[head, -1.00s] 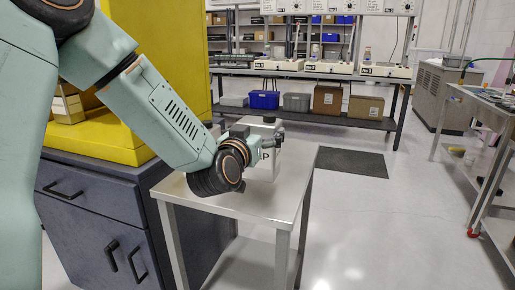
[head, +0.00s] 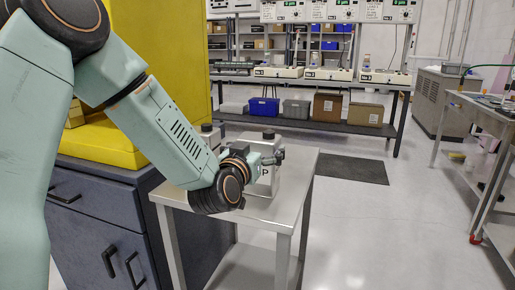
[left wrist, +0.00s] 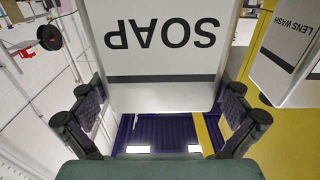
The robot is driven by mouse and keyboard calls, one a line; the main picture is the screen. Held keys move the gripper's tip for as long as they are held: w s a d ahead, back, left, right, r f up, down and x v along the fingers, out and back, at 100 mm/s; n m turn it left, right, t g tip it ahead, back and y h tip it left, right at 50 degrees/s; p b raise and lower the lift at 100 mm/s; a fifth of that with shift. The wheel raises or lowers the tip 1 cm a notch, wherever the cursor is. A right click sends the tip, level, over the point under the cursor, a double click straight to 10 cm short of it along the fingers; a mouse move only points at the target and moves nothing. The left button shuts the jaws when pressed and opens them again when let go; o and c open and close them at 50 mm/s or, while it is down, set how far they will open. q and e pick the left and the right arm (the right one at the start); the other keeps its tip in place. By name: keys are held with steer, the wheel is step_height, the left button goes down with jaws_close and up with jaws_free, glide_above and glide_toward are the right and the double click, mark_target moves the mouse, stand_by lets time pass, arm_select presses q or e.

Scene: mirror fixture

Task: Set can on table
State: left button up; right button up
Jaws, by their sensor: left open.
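The can is a white container marked SOAP (left wrist: 160,45), with its label upside down in the left wrist view. In the head view the can (head: 264,188) stands upright on the small metal table (head: 290,200), partly hidden behind my wrist, with only a "P" of its label showing. In the left wrist view the gripper's fingers (left wrist: 160,98) are open, one on each side of the can. Whether they touch it is unclear. My right gripper is out of view.
A second white container marked LENS WASH (left wrist: 286,50) is close beside the can in the left wrist view. A dark blue cabinet (head: 95,225) with a yellow housing (head: 160,50) adjoins the table on the left. The table's right part is bare.

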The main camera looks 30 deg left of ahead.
arm_select(q)
steer(key=shift+r, duration=0.1)
steer(key=shift+s, duration=0.2)
steer(key=p+v, duration=1)
steer(key=v, duration=0.1)
steer(key=shift+s, duration=0.3)
stand_by(0.4)
